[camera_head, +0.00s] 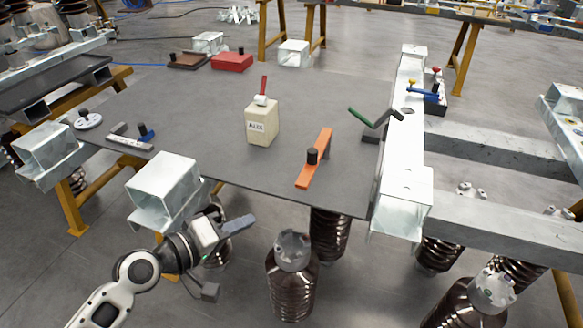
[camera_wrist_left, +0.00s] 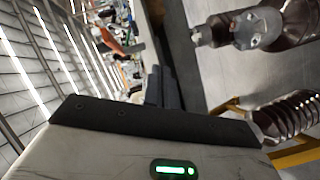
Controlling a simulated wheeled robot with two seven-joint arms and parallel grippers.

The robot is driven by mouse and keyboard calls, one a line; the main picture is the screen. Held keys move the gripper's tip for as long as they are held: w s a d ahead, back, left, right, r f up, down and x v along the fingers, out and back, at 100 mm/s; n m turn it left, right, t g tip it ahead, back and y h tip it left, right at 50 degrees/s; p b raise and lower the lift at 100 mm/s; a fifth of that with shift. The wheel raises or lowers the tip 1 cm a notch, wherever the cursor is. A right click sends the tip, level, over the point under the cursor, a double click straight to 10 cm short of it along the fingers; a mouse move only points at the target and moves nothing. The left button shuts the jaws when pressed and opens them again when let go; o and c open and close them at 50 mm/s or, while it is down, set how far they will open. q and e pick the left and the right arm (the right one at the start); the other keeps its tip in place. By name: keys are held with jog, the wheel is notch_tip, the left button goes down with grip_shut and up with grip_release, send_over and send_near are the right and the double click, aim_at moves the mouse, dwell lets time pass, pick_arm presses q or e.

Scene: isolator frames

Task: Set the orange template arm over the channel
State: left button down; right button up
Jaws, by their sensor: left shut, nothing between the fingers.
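The orange template arm (camera_head: 322,150) is a flat bar with a black knob (camera_head: 312,155) on top. It lies on the dark grey table top (camera_head: 210,125), right of centre and angled, in the head view. A long galvanized channel (camera_head: 398,135) runs along the right edge of the table, apart from the orange arm. My left gripper (camera_head: 240,225) is beyond the table's front edge, low and left of the orange arm, touching nothing. Its dark fingers (camera_wrist_left: 163,88) are together and empty in the left wrist view. My right gripper is not in view.
A cream block marked ALEX (camera_head: 262,126) stands left of the orange arm. Red (camera_head: 232,61) and brown (camera_head: 188,61) blocks lie at the back. Brown ribbed insulators (camera_head: 291,285) stand in front of the table.

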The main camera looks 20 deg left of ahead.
pick_arm(q)
jog(key=w+a+r+n+t+h+b, duration=0.1)
jog(key=w+a+r+n+t+h, duration=0.2)
jog(key=r, duration=0.5)
jog(key=shift+n+g, duration=0.4)
jog(key=shift+n, duration=0.1)
jog(key=p+x, duration=0.1)
jog(key=x, duration=0.3)
jog(key=d+p+x, duration=0.1)
jog(key=x, duration=0.3)
jog(key=s+d+p+x, duration=0.1)
jog(key=p+x, duration=0.1)
jog(key=x, duration=0.2)
jog(key=shift+w+d+f, duration=0.1)
jog(key=shift+f, duration=0.1)
jog(key=shift+d, duration=0.1)
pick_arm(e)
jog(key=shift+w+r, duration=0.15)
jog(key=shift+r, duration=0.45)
pick_arm(q)
jog(key=shift+d+y, duration=0.1)
jog(key=shift+y, duration=0.3)
